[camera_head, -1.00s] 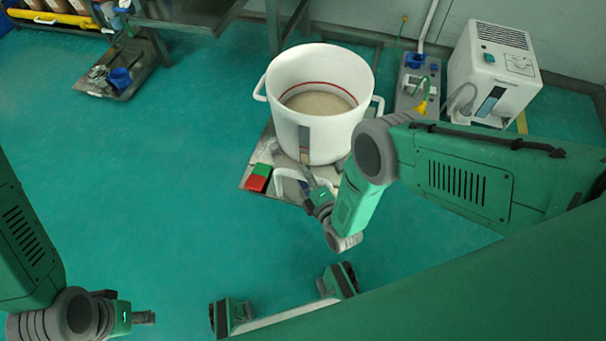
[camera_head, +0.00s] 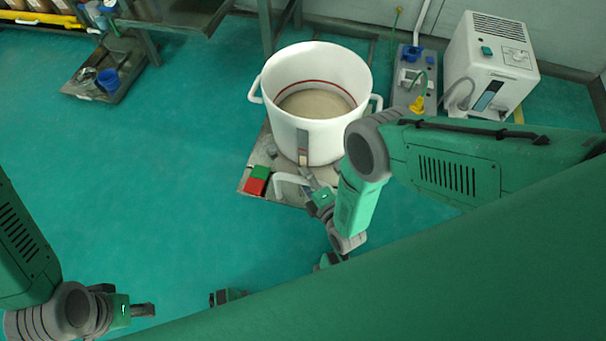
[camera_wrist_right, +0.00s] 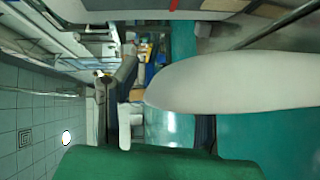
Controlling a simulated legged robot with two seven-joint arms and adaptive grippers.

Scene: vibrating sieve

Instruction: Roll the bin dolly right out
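The bin dolly (camera_head: 254,178) is a low, worn grey platform on the floor, partly hidden under a big white bin (camera_head: 309,126) with side handles and pale grainy material inside. A white bar handle (camera_head: 290,178) stands at the dolly's near edge. My right gripper (camera_head: 305,174) is at the right end of this handle, in front of the bin; whether its fingers close on the bar is too small to tell. In the right wrist view a large pale curved surface (camera_wrist_right: 240,82) fills the right side. My left gripper (camera_head: 144,310) is low at the left, apart from everything.
A red and green box (camera_head: 257,180) sits on the dolly's left corner. A grey unit (camera_head: 410,92) and a white machine (camera_head: 490,62) stand behind to the right. A dark tray (camera_head: 104,72) with a blue cup lies far left. Green floor is clear left of the dolly.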

